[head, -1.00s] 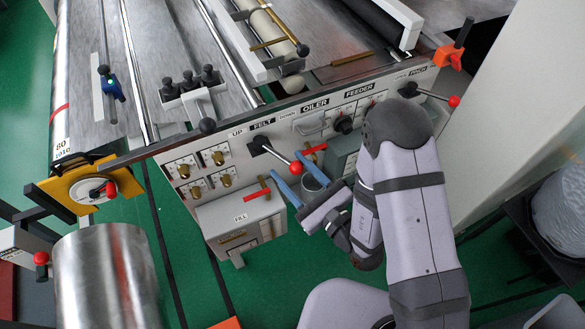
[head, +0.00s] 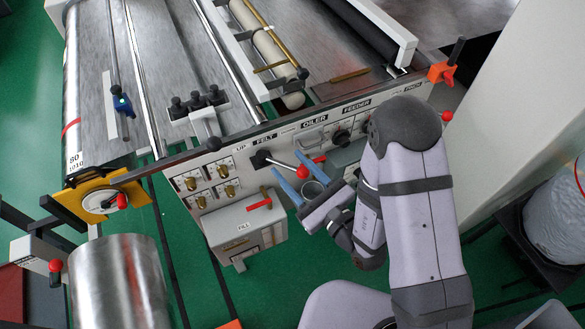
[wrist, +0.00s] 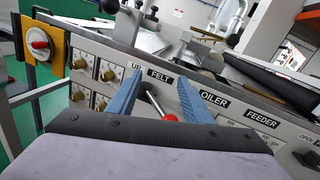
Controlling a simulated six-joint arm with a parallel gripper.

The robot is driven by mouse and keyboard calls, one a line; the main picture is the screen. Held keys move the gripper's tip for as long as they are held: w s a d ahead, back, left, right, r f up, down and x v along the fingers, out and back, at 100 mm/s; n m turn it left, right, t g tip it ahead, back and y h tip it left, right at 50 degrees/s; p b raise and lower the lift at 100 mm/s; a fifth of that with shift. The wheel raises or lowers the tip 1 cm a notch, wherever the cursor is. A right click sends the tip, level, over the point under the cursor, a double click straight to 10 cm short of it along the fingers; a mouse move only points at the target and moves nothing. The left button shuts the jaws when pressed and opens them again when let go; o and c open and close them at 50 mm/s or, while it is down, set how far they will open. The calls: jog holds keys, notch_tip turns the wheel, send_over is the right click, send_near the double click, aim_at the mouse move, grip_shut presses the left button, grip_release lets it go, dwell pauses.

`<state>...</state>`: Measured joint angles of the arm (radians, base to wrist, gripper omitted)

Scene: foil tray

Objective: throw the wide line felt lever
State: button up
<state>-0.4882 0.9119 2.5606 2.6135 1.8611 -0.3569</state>
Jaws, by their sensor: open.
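The felt lever (head: 284,165) sticks out of the grey front panel under the FELT label. It has a black pivot, a bare metal rod and a red knob (head: 302,171); the rod points right and slightly down in the head view. My gripper (head: 289,161) is open, its two blue fingers reaching toward the panel on either side of the lever's knob end. In the wrist view the lever (wrist: 154,103) shows between the fingers (wrist: 158,81), with its knob low near the palm edge. I cannot tell whether a finger touches it.
Valve knobs (head: 226,190) sit left of the lever. A grey FILL box (head: 240,228) with a red handle is below. A red handle (head: 318,158) at OILER is close to the right finger. A steel roll (head: 120,285) stands lower left. Green floor lies below.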

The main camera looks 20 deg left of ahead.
jog(key=shift+r+p, duration=1.1)
jog(key=shift+r, duration=0.5)
